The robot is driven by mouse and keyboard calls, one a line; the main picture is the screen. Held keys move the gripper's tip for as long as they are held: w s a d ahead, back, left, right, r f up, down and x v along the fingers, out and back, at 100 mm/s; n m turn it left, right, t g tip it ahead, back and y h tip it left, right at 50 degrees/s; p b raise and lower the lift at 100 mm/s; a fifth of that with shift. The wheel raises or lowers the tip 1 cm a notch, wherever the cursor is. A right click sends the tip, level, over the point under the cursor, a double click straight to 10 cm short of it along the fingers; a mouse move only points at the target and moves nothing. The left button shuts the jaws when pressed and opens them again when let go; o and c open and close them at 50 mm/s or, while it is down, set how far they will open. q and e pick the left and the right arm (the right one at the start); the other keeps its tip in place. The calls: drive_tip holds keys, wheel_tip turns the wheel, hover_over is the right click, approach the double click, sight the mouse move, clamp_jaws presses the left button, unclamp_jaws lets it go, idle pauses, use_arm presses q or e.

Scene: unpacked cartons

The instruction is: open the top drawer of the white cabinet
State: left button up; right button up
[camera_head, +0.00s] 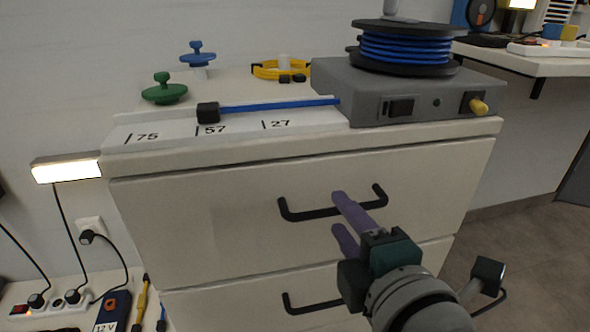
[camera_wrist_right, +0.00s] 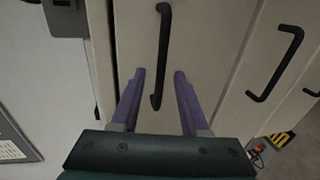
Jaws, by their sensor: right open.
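The white cabinet (camera_head: 130,163) stands in front of me. Its top drawer (camera_head: 190,215) looks closed and has a black bar handle (camera_head: 310,213). In the right wrist view the handle (camera_wrist_right: 163,50) lies between my finger lines. My right gripper (camera_head: 338,211) is open, with purple fingers, in front of the drawer. In the head view the upper finger crosses over the handle and the lower finger is below it. In the wrist view the fingertips (camera_wrist_right: 159,74) flank the handle; I cannot tell whether they reach around it or touch it. My left gripper is not in view.
A lower drawer has its own black handle (camera_head: 300,306). A power strip (camera_head: 50,310) is at lower left. Floor is clear at right.

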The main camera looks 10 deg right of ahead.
sight(338, 213)
drive_tip(key=shift+x, duration=1.55)
drive_tip(key=shift+c, duration=0.2)
clamp_jaws()
